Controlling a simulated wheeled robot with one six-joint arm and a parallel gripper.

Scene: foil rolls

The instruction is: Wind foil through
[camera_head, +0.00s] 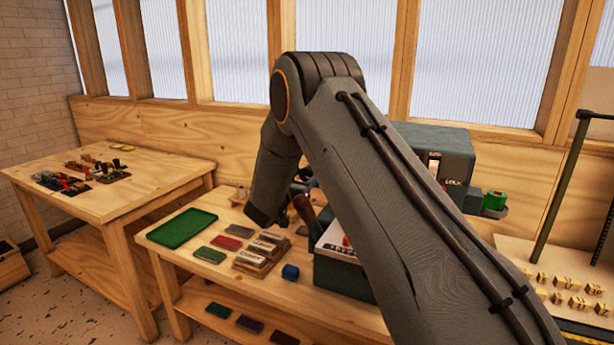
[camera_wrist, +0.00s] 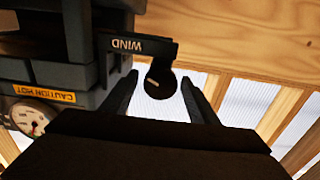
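In the wrist view, a dark round knob (camera_wrist: 161,80) sits at the end of a black arm labelled WIND (camera_wrist: 128,45), upside down in this picture. My gripper (camera_wrist: 159,76) is open, with one finger on each side of the knob and a visible gap on both sides. The grey-green machine (camera_head: 450,150) shows in the head view, with a LOCK label on its front. A green roll (camera_head: 495,200) is at its right side. My arm hides much of the machine and the WIND knob in the head view.
A yellow CAUTION HOT label (camera_wrist: 44,93) and a round gauge (camera_wrist: 32,117) are beside the knob. Another table (camera_head: 145,180) stands left.

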